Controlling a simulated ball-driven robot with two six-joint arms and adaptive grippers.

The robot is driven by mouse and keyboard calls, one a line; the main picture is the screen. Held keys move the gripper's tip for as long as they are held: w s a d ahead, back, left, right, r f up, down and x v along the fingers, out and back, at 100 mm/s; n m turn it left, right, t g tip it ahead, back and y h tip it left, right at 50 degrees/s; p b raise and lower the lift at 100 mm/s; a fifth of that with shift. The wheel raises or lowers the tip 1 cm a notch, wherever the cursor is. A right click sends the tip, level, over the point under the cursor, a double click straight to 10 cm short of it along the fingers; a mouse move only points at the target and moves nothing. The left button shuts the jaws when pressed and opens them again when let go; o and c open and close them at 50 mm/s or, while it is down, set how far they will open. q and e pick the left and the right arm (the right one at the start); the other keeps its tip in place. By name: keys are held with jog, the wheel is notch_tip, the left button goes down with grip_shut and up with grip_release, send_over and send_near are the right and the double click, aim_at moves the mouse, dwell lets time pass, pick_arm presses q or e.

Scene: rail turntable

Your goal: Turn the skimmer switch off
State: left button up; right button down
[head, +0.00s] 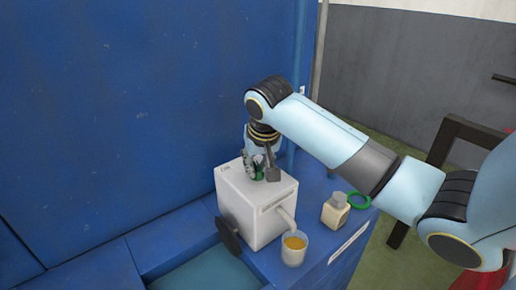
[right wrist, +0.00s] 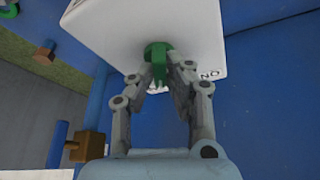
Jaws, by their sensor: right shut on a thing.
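The skimmer is a white box (head: 250,215) on a blue bench, with a spout at its front and a dark disc on its left side. Its green switch (right wrist: 157,52) stands on the top face and shows partly in the head view (head: 259,174). My right gripper (right wrist: 160,75) comes down from above, and its fingers are shut on the switch from both sides. Lettering that seems to read "ON" (right wrist: 209,75) lies on the box beside the switch. The fingers hide part of the switch and other marks. My left gripper is in neither view.
A glass of amber liquid (head: 294,249) stands under the spout. A small cream bottle (head: 335,211) and a green ring (head: 358,202) are to the right on the bench. A tall blue wall (head: 130,100) rises close behind the box.

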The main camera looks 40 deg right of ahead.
jog(key=shift+m+h+p, duration=0.3)
jog(key=shift+m+p, duration=0.4)
jog(key=shift+p, duration=0.05)
jog(key=c, duration=1.3)
grip_release()
jog(key=shift+c, duration=0.2)
jog(key=shift+r, duration=0.1)
jog(key=v, duration=1.2)
jog(key=shift+w, duration=0.15)
